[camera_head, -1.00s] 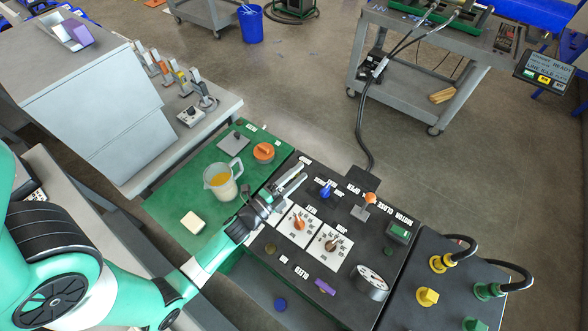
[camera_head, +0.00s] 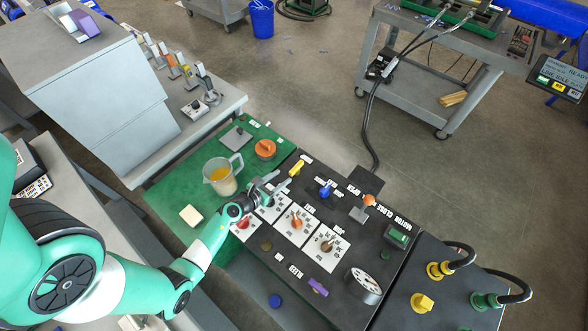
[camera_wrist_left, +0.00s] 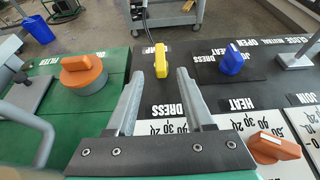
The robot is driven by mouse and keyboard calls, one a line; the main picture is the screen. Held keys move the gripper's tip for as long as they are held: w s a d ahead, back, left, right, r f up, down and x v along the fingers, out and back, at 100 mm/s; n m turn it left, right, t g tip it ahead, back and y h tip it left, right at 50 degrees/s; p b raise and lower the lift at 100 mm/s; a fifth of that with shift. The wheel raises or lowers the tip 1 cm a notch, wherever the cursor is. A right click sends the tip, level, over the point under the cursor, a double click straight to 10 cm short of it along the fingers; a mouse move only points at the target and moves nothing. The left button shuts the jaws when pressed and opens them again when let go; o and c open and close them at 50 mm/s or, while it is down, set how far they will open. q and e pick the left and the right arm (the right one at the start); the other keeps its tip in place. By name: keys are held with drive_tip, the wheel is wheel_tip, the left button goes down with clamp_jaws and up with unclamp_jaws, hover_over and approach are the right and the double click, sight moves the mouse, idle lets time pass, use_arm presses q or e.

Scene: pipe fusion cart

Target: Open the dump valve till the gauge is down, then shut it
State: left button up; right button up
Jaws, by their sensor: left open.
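A yellow handle (camera_head: 296,168) stands on the black panel, beside a label ending in "MP" in the wrist view, where the handle (camera_wrist_left: 161,60) looks upright. My left gripper (camera_head: 281,183) is open and empty just short of it. In the wrist view, the handle is ahead of the gap between the fingertips (camera_wrist_left: 160,78), apart from both. A round gauge (camera_head: 364,284) with a pale face sits at the panel's lower right; its needle cannot be read. My right gripper is not in view.
Blue (camera_head: 324,192) and orange-topped (camera_head: 369,200) levers stand right of the yellow handle. Orange (camera_head: 296,222) and brown (camera_head: 328,245) dial knobs lie nearer.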

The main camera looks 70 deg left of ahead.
sight(296, 167)
use_arm(q)
drive_tip(key=b+x, duration=0.2)
drive_tip(key=x, duration=0.5)
drive_tip(key=shift+w+a+f+b, duration=0.1)
drive_tip(key=shift+w+f+b, duration=0.1)
drive_tip(key=shift+b, duration=0.2)
drive_tip(key=shift+w+a+f, duration=0.1)
drive_tip(key=shift+w+a, duration=0.15)
drive_tip(key=shift+w, duration=0.2)
drive_tip(key=shift+c, duration=0.3)
clamp_jaws()
